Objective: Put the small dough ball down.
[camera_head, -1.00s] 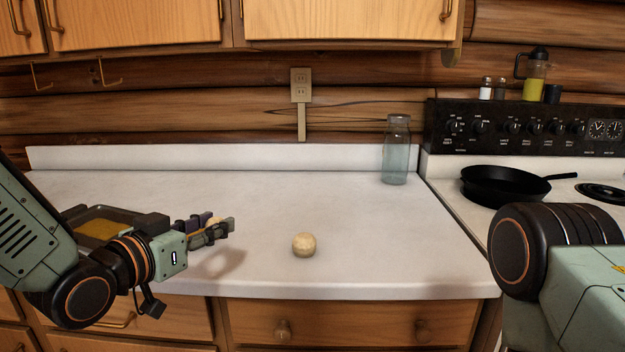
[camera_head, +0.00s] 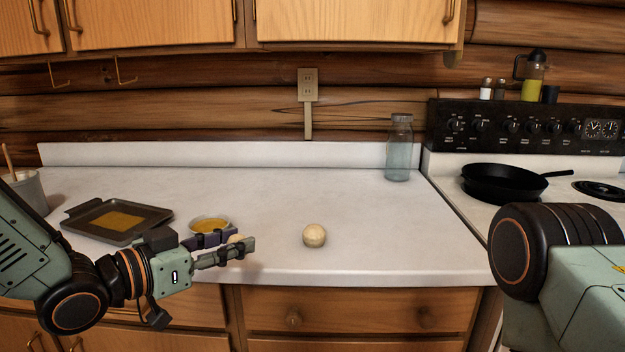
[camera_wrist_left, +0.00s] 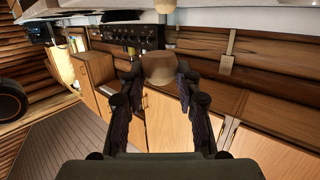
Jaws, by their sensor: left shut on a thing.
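A small dough ball (camera_head: 236,239) is held between the fingertips of my left gripper (camera_head: 230,250), partly hidden by them, near the front of the white counter (camera_head: 270,200). It also shows in the left wrist view (camera_wrist_left: 160,67), pinched between the two fingers. A larger pale dough ball (camera_head: 314,236) rests on the counter to the right of the gripper, apart from it. My right gripper is out of view.
A dark tray (camera_head: 76,212) with a yellow layer and a bowl of yellow contents (camera_head: 211,225) stand at left, beside a pot (camera_head: 30,190). A glass jar (camera_head: 398,150) stands at the back right. A black pan (camera_head: 500,183) sits on the stove.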

